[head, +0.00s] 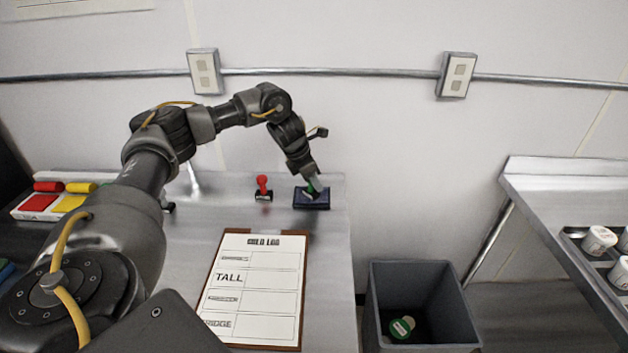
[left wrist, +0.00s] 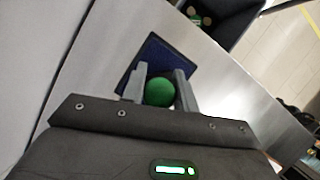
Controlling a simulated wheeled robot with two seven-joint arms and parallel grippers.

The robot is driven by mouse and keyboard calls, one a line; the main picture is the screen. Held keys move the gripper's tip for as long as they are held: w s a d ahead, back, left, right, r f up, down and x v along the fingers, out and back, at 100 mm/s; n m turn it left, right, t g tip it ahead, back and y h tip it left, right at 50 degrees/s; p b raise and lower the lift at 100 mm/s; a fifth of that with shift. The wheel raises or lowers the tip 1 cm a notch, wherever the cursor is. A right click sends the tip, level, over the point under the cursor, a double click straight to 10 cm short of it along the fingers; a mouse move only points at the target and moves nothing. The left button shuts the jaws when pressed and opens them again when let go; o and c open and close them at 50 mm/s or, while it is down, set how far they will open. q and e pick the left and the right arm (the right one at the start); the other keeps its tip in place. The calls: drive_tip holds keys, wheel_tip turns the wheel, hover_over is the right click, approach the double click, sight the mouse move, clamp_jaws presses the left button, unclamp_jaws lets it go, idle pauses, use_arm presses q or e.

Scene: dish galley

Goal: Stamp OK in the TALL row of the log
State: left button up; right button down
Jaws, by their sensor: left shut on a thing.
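My left gripper (head: 313,182) is shut on the green-handled stamp (head: 308,191), right over the dark blue ink pad (head: 312,205) at the back right of the steel counter. In the left wrist view the round green knob (left wrist: 159,92) sits between the two fingers, with the ink pad (left wrist: 150,58) behind it. Whether the stamp's face touches the pad is hidden. A red-handled stamp (head: 263,188) stands upright left of the pad. The log (head: 269,279) lies on a brown clipboard nearer me, with a TALL row (head: 228,278) whose right-hand box looks blank. My right gripper is out of view.
A grey bin (head: 420,275) stands right of the counter, with a green and white round thing (head: 402,327) inside. A tray with red and yellow items (head: 60,203) is at the far left. Another counter with white cups (head: 599,240) is at right.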

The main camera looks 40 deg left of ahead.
use_arm(q)
drive_tip(key=shift+s, duration=0.1)
wheel_tip(320, 180, up, 2)
drive_tip(key=shift+p, duration=1.05)
wheel_tip(320, 180, up, 5)
drive_tip(key=p, duration=0.4)
